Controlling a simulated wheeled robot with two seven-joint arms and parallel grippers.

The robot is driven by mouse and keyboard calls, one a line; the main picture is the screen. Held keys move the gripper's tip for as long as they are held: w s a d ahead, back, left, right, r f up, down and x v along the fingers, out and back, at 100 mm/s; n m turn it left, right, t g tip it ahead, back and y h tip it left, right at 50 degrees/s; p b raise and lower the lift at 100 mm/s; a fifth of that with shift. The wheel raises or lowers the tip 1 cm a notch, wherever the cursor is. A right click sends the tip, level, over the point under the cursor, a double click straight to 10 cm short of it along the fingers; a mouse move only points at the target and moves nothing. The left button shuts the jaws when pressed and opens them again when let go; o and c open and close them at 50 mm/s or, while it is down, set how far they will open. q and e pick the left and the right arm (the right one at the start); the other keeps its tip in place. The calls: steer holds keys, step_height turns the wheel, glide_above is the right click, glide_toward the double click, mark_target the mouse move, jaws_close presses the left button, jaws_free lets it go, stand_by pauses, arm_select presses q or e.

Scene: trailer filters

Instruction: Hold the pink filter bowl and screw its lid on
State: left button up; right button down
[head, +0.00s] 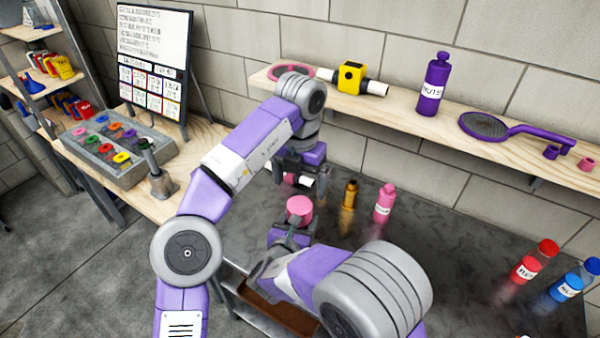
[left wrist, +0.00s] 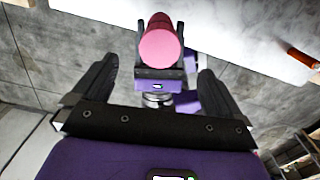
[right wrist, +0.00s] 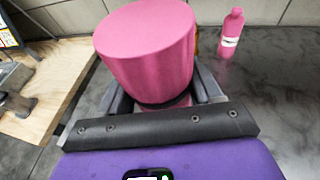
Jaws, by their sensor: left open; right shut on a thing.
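A plain pink cylinder (head: 300,207), which I take for the filter bowl, stands up from my right gripper (head: 291,232). The right gripper is shut on its lower part. In the right wrist view the pink cylinder (right wrist: 148,50) looks large, with a narrower pink part below, between the fingers. I cannot tell whether a lid is on it. My left gripper (head: 300,175) is up and behind it, apart from it. In the left wrist view the left gripper (left wrist: 150,85) is open and empty, with the pink cylinder (left wrist: 160,45) beyond its fingers.
Red (head: 532,262) and blue (head: 574,280) bottles stand right. The shelf holds a pink ring (head: 290,71), a yellow block (head: 351,78) and a purple bottle (head: 433,85).

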arm_select(q)
steer(key=shift+r, duration=1.35)
steer(key=shift+w, duration=0.1)
